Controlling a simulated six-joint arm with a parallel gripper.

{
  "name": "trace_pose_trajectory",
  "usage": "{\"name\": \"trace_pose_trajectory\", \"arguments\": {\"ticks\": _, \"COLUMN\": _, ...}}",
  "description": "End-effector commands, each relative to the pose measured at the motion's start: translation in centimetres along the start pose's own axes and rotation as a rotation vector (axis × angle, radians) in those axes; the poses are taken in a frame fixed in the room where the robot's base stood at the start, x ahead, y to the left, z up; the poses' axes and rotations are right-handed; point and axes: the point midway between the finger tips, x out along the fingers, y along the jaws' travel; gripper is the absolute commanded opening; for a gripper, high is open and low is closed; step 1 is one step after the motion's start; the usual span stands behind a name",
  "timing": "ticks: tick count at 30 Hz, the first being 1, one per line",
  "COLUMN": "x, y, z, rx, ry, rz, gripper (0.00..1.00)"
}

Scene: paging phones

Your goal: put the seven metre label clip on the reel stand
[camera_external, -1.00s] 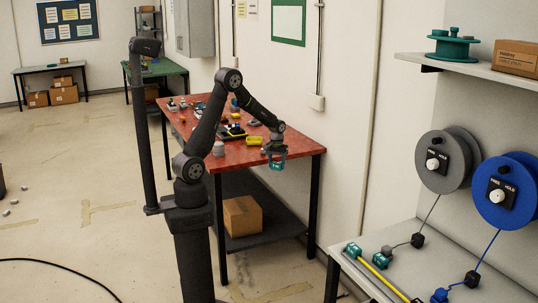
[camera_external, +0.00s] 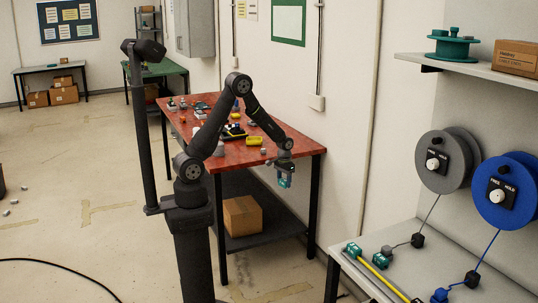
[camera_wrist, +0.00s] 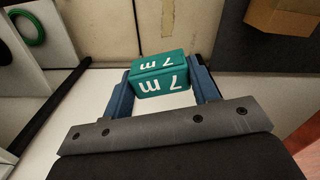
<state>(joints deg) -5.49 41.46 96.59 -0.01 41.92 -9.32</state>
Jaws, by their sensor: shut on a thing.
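The seven metre label clip (camera_wrist: 161,78) is a teal block with white "7 m" lettering, seen in the wrist view between the two blue fingers. My gripper (camera_external: 284,181) is shut on it and holds it in the air at the near right end of the red table. The clip (camera_external: 285,182) also shows small and teal in the external view. In the wrist view my gripper (camera_wrist: 161,84) has a finger against each side of the clip. I cannot tell which of the things in view is the reel stand.
The red table (camera_external: 290,152) carries several small items. At right, a grey bench (camera_external: 345,262) bears teal blocks, a yellow rod and cable ends below a grey reel (camera_external: 437,170) and a blue reel (camera_external: 500,212). A shelf (camera_external: 470,66) holds a teal spool (camera_external: 453,47).

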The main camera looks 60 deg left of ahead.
Motion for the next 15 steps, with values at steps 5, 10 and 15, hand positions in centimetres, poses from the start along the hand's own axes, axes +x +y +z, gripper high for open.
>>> {"name": "trace_pose_trajectory", "arguments": {"ticks": 5, "x": -4.8, "y": -7.2, "z": -2.5, "rx": -0.375, "ry": 0.007, "rz": 0.001, "gripper": 0.33}}
{"name": "trace_pose_trajectory", "arguments": {"ticks": 10, "x": -9.4, "y": -14.2, "z": -3.2, "rx": -0.731, "ry": 0.006, "rz": 0.001, "gripper": 0.33}}
{"name": "trace_pose_trajectory", "arguments": {"ticks": 15, "x": -13.3, "y": -19.9, "z": -2.7, "rx": -1.025, "ry": 0.003, "rz": 0.001, "gripper": 0.33}}
